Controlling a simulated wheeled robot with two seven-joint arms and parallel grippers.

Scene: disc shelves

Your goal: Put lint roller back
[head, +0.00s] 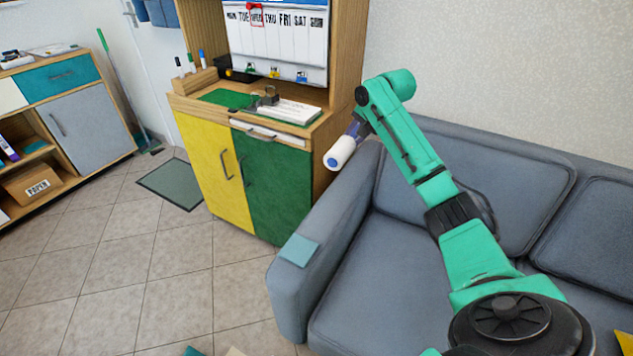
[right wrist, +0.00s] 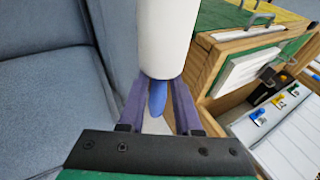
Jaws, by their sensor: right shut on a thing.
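The lint roller (head: 341,153) has a white roll with a blue end and hangs tilted in the air beside the sofa's left back corner. My right gripper (head: 355,128) is shut on it. In the right wrist view, the white roll (right wrist: 165,38) extends away from the fingers, and its blue handle (right wrist: 157,97) sits between the purple fingers of my right gripper (right wrist: 157,105). The far end of the roll is cut off there. My left gripper is not in view.
A grey-blue sofa (head: 375,270) lies under my right arm, with a teal cloth (head: 299,250) on its armrest. Left of it stands a wooden cabinet with yellow (head: 205,165) and green (head: 270,190) doors. A green mat (head: 172,185) lies on the open tiled floor.

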